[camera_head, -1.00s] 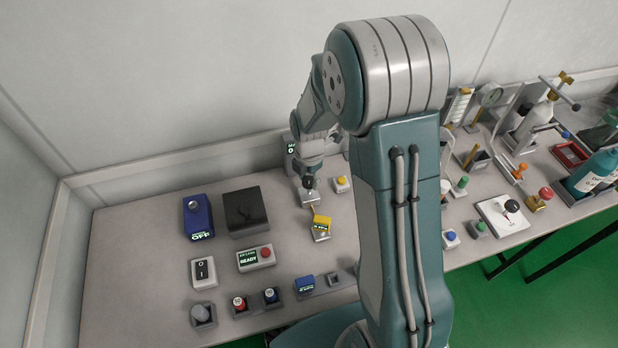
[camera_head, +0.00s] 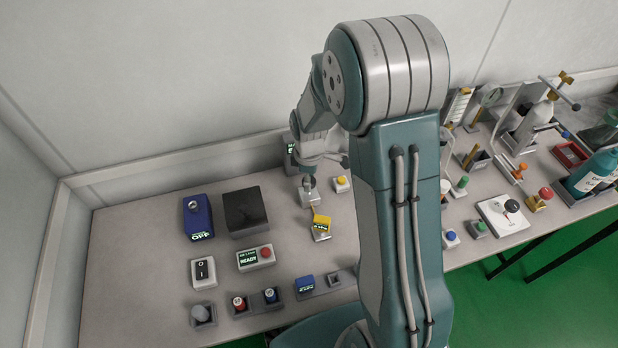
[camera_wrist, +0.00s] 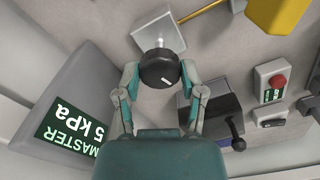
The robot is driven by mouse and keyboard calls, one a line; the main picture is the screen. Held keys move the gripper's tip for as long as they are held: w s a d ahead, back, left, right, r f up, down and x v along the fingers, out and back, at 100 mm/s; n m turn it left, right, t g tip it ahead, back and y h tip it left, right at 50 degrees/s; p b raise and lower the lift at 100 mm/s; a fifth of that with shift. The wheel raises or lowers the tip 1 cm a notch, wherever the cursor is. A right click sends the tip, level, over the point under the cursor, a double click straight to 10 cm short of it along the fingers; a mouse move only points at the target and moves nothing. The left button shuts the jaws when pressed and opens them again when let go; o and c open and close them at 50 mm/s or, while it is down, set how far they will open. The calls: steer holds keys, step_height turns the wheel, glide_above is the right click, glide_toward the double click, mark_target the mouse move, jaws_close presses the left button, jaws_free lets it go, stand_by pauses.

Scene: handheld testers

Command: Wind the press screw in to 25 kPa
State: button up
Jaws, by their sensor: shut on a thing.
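The press screw's round black knob (camera_wrist: 159,66) with a white mark sits between my fingertips in the wrist view. My gripper (camera_wrist: 159,76) is shut on it from both sides. The screw stands on a pale grey press block (camera_wrist: 160,33). In the head view my gripper (camera_head: 309,180) is over the block (camera_head: 309,196), and the knob is hardly visible. The master gauge (camera_wrist: 67,132) beside it shows "MASTER" and "5 kPa" in the wrist view; my gripper's body may hide a digit before the 5. In the head view the gauge (camera_head: 291,152) is partly covered.
A yellow handheld tester (camera_head: 321,223) is in front of the press block. A yellow button (camera_head: 341,182) is close on its right. A black box (camera_head: 246,211), a blue device (camera_head: 198,216) and a READY box (camera_head: 255,258) with a red button stand left. The table's far left is clear.

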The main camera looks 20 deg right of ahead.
steer(key=m, duration=0.6)
steer(key=shift+w, duration=0.1)
steer(key=m, duration=1.1)
steer(key=shift+w+r, duration=0.1)
steer(key=m, duration=0.6)
steer(key=shift+m, duration=0.3)
steer(key=m, duration=0.5)
steer(key=shift+m, duration=0.3)
steer(key=m, duration=1.1)
steer(key=shift+m, duration=0.4)
steer(key=m, duration=0.5)
steer(key=shift+m, duration=0.4)
